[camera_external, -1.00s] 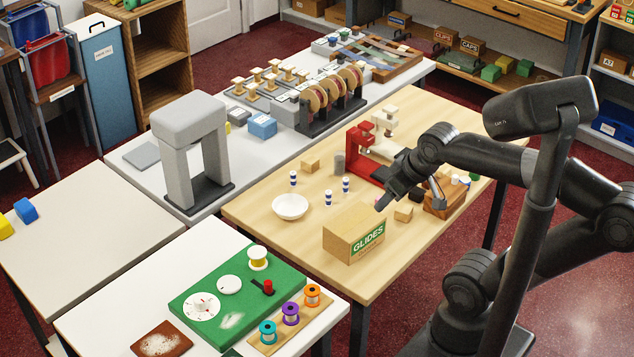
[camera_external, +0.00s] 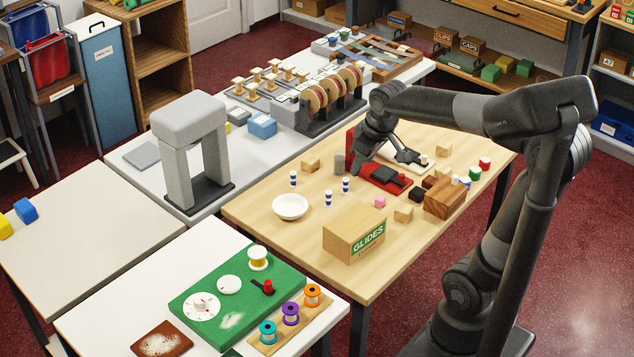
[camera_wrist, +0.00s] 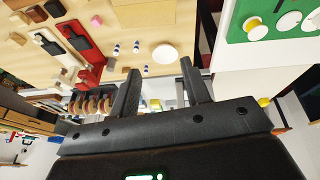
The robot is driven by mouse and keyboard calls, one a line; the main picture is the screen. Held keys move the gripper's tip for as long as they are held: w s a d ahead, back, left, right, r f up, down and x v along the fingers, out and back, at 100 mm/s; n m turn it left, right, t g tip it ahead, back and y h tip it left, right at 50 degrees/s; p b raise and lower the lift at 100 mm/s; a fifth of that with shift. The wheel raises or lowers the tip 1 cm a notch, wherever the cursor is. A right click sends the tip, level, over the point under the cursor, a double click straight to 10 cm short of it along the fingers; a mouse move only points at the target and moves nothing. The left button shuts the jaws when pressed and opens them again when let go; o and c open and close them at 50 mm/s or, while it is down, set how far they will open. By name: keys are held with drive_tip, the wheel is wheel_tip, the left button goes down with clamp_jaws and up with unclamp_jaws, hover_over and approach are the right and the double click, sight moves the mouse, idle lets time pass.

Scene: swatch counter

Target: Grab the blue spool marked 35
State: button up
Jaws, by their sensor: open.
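Three small blue-and-white banded spools stand upright on the wooden table: one at the left (camera_external: 293,178), one in front (camera_external: 327,198) and one to the right (camera_external: 346,185). No number can be read on any of them. They also show in the wrist view, where two stand close together (camera_wrist: 116,48) (camera_wrist: 136,47) and one stands nearer the fingers (camera_wrist: 146,71). My gripper (camera_external: 359,164) is open, above the table beside the red machine and behind the spools. In the wrist view its two fingers (camera_wrist: 159,64) are apart with nothing held between them.
A white bowl (camera_external: 290,207) and the GLIDES box (camera_external: 354,234) stand in front of the spools. A grey cylinder (camera_external: 339,164) and the red machine (camera_external: 385,177) are behind. Small blocks and a wooden box (camera_external: 445,199) lie to the right. Bare tabletop surrounds the spools.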

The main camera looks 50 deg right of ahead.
drive_tip(key=w+d+f+g, duration=0.1)
drive_tip(key=w+d+f, duration=0.1)
drive_tip(key=w+d, duration=0.35)
drive_tip(key=n+g, duration=0.2)
drive_tip(key=g, duration=0.1)
approach(346, 179)
drive_tip(key=shift+a+y, duration=0.15)
drive_tip(key=shift+y, duration=0.15)
drive_tip(key=shift+f, duration=0.35)
drive_tip(key=f, duration=0.5)
drive_tip(key=shift+d+f, duration=0.15)
drive_tip(key=shift+d, duration=0.05)
drive_tip(key=shift+s+d+f, duration=0.1)
drive_tip(key=shift+f, duration=1.2)
drive_tip(key=shift+d+f, duration=0.1)
drive_tip(key=shift+f, duration=1.25)
drive_tip(key=shift+c, duration=0.3)
clamp_jaws()
